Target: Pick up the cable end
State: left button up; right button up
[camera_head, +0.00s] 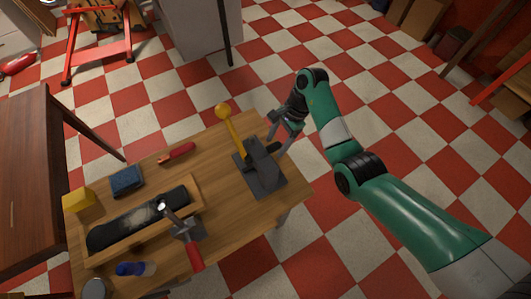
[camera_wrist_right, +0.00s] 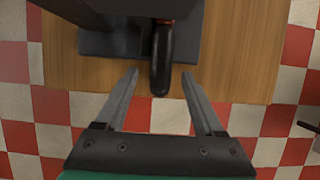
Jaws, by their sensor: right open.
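A black rounded piece, which looks like the cable end (camera_wrist_right: 161,70), points toward my right gripper in the right wrist view. The fixture (camera_head: 262,168) stands on the right part of the table in the head view, with a yellow lever and round knob. My right gripper (camera_head: 281,123) is beside the fixture, at the table's far right edge. Its fingers (camera_wrist_right: 160,76) are open, one on each side of the black tip, with visible gaps. My left gripper is not in view.
Checkered floor lies open to the right.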

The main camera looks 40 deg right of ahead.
grip_shut()
jog(key=shift+r, duration=0.1)
dwell(0.3)
jog(key=shift+r+p, duration=0.5)
jog(key=shift+r, duration=0.05)
jog(key=shift+r+p, duration=0.45)
jog(key=shift+r, duration=0.05)
jog(key=s+d+b, duration=0.2)
jog(key=d+b, duration=0.3)
jog(key=d, duration=0.3)
jog(key=s+d+b, duration=0.1)
jog(key=d+b, duration=0.4)
jog(key=d, duration=0.4)
jog(key=shift+s+d+f+b, duration=0.3)
jog(key=shift+s+b, duration=0.05)
jog(key=shift+s, duration=0.05)
